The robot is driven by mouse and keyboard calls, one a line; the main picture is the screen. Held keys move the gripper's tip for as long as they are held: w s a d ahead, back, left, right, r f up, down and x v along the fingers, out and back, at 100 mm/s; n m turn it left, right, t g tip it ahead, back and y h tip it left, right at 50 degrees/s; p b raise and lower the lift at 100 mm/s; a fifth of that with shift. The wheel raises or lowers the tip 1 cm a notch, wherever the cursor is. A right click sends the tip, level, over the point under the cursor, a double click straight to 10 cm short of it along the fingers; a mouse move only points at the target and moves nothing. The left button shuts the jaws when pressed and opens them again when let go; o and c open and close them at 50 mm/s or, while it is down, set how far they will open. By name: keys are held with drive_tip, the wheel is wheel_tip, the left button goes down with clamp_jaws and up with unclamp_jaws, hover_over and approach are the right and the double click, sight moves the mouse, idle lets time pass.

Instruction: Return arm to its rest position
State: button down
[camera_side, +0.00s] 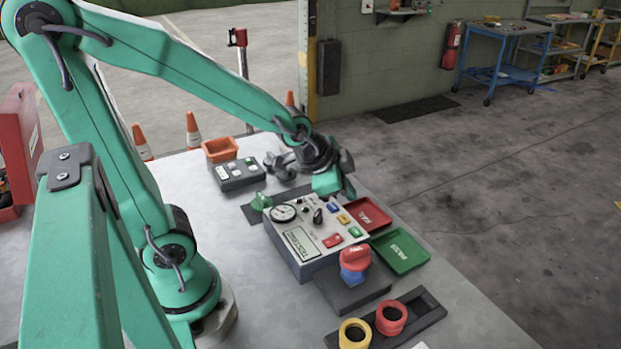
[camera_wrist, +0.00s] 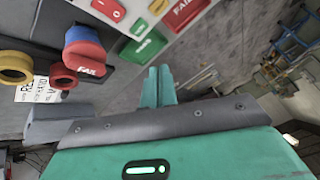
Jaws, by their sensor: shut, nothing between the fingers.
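My green arm reaches from the left across the table in the side view. My gripper (camera_side: 335,183) hangs over the back edge of the tester box (camera_side: 313,242), near its coloured buttons. In the wrist view my gripper (camera_wrist: 158,84) shows two green fingers close together, with nothing between them. The red and blue roller (camera_side: 355,262) stands upright on a dark block in front of the box. It also shows in the wrist view (camera_wrist: 85,50). Whether my fingers touch the box is hard to tell.
A red FAIL tray (camera_side: 366,214) and a green PASS tray (camera_side: 400,252) lie right of the box. A dark holder (camera_side: 431,312) carries yellow and red rings. A grey button box (camera_side: 238,174) and an orange bin (camera_side: 220,149) stand behind.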

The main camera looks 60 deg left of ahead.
drive_tip(key=s+r+n+g, duration=0.1)
drive_tip(key=s+r+n, duration=0.5)
drive_tip(key=s, duration=0.6)
wheel_tip(320, 180, up, 2)
drive_tip(key=shift+a+r, duration=0.15)
drive_tip(key=shift+a, duration=0.05)
